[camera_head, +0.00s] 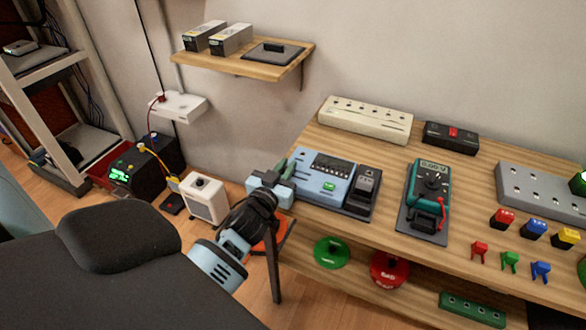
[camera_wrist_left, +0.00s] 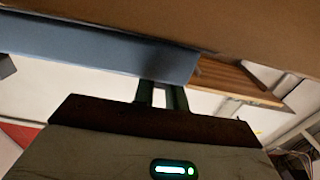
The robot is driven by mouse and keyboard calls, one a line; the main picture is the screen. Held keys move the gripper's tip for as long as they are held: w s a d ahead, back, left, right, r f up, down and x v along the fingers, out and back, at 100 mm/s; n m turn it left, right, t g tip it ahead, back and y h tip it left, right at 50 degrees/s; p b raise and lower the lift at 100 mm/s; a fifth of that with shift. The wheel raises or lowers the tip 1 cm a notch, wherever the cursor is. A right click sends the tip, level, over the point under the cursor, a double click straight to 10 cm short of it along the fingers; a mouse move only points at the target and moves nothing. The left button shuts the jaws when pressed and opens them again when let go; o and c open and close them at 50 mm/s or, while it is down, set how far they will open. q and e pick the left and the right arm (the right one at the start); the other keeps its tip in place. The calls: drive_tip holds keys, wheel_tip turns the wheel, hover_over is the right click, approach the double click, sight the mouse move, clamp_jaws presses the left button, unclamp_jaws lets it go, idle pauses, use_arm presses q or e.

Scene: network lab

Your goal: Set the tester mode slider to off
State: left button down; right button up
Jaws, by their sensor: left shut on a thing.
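The tester (camera_head: 334,164) is a pale blue box with a dark port strip and a green-lit display, lying at the left end of the wooden bench. A dark grey unit (camera_head: 364,188) sits at its right side. My left gripper (camera_head: 289,170) is at the tester's left edge, its narrow fingers shut. In the left wrist view the fingers (camera_wrist_left: 162,97) meet the underside of the blue tester body (camera_wrist_left: 110,54). The mode slider is hidden by the fingers and the body, so its position cannot be told. My right gripper is not in view.
A teal multimeter (camera_head: 430,190) stands on a dark mat right of the tester. A cream port strip (camera_head: 365,119) lies behind it. Several coloured plugs lie at the right. Green (camera_head: 331,252) and red (camera_head: 390,270) spools sit on the lower shelf. A wall shelf (camera_head: 250,66) hangs above.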

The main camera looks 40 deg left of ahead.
use_arm(q)
drive_tip(key=shift+a, duration=0.15)
drive_tip(key=c, duration=1.4)
unclamp_jaws()
drive_tip(key=shift+s+a, duration=0.1)
drive_tip(key=shift+c, duration=0.2)
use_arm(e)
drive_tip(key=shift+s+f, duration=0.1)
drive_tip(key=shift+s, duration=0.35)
use_arm(q)
drive_tip(key=shift+s+d+f, duration=0.1)
drive_tip(key=shift+s+d, duration=0.1)
drive_tip(key=shift+s, duration=0.25)
drive_tip(key=v, duration=0.6)
drive_tip(key=shift+s, duration=0.35)
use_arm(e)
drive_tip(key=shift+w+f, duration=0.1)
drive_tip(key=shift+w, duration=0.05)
use_arm(q)
drive_tip(key=shift+d, duration=0.15)
